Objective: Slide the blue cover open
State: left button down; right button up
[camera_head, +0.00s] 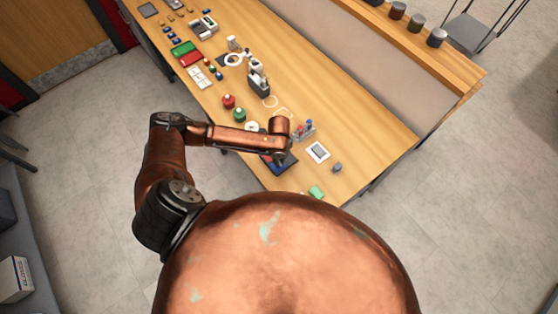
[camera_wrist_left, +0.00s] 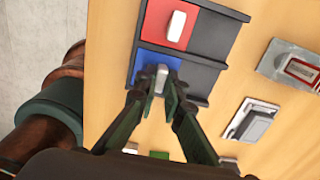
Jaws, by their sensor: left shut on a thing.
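A dark case (camera_wrist_left: 205,75) shows in the left wrist view, with a blue cover (camera_wrist_left: 146,60) and a red cover (camera_wrist_left: 152,22) side by side. Each has a pale raised handle. My left gripper (camera_wrist_left: 160,84) is shut on the blue cover's handle, its fingertips on either side of it. The fingers hide part of the blue cover. To the right of both covers the case shows dark, bare sections. In the head view the case (camera_head: 286,168) lies near the table's front edge, partly hidden under my left arm. My right gripper is not in view.
The wooden table (camera_head: 350,120) carries a white-framed plate (camera_head: 318,152), a small grey block (camera_head: 337,167) and a green block (camera_head: 316,192) near the case. A rack with coloured caps (camera_head: 304,130) stands just behind. Red and green buttons (camera_head: 229,101) are farther left.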

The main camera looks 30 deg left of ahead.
pick_arm(q)
jog(key=w, duration=0.1)
jog(key=w+d, duration=0.1)
jog(key=w, duration=0.1)
jog(key=w+d, duration=0.1)
jog(key=w, duration=0.1)
jog(key=shift+w+d, duration=0.2)
jog(key=shift+w, duration=0.2)
jog(key=shift+r, duration=0.1)
jog(key=c, duration=2)
grip_release()
jog(key=shift+w, duration=0.1)
notch_tip(320, 180, up, 12)
jog(key=shift+f, duration=0.1)
